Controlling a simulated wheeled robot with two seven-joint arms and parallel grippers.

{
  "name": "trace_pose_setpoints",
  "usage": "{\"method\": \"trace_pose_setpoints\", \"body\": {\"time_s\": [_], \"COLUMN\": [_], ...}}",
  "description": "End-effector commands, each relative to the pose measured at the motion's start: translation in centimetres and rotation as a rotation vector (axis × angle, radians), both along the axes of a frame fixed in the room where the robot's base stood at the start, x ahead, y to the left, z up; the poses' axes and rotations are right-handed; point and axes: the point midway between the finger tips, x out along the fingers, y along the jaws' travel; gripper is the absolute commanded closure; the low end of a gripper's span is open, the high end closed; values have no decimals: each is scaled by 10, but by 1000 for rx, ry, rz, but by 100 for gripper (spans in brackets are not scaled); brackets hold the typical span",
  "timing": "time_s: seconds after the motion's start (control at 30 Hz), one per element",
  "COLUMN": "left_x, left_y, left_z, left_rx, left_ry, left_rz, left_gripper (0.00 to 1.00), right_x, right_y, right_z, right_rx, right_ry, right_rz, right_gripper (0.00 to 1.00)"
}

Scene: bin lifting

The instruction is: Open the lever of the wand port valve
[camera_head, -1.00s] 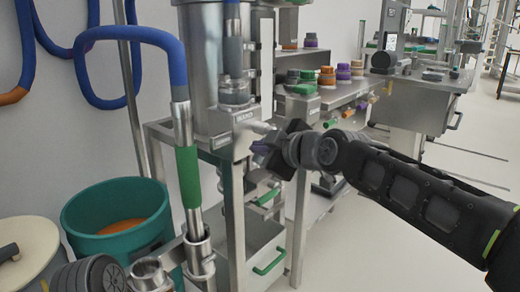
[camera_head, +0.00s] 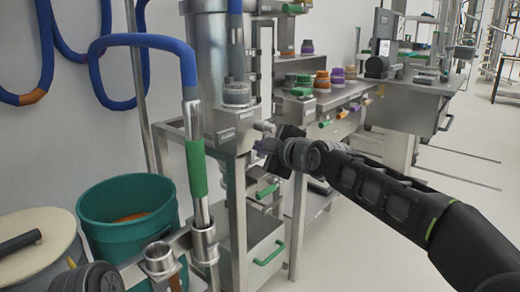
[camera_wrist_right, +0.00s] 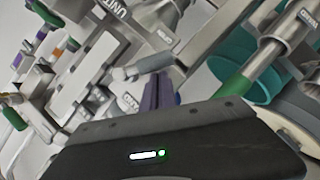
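My right gripper (camera_head: 262,146) is in front of the metal port fitting below the steel vessel. Its two dark fingers (camera_wrist_right: 158,92) look close together in the right wrist view, with nothing clearly visible between them. A pale grey lever-like handle (camera_wrist_right: 142,68) lies just beyond the fingertips there; it also shows in the head view (camera_head: 264,127), just above the gripper. I cannot tell whether the fingers touch it. A wand with a green grip (camera_head: 196,168) and blue hose (camera_head: 140,40) stands upright in a metal holder to the left. My left gripper's fingers do not show.
A teal bin (camera_head: 125,225) with orange contents stands at the left, beside a round lidded drum (camera_head: 40,245). A bench (camera_head: 330,97) with coloured containers is behind my right arm. The floor at right is clear.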

Motion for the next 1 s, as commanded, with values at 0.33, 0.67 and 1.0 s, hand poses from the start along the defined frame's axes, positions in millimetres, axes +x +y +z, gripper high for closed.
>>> {"method": "trace_pose_setpoints", "body": {"time_s": [0.33,0.67,1.0], "left_x": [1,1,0], "left_y": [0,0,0], "left_z": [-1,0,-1], "left_rx": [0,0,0], "left_ry": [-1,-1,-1], "left_rz": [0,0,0], "left_gripper": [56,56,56], "right_x": [23,29,30], "right_y": [-12,-15,-16], "right_z": [-21,-26,-27], "right_rx": [-4,-3,-3], "right_ry": [11,9,9], "right_rz": [-8,-6,-6], "right_gripper": [100,100,100]}}
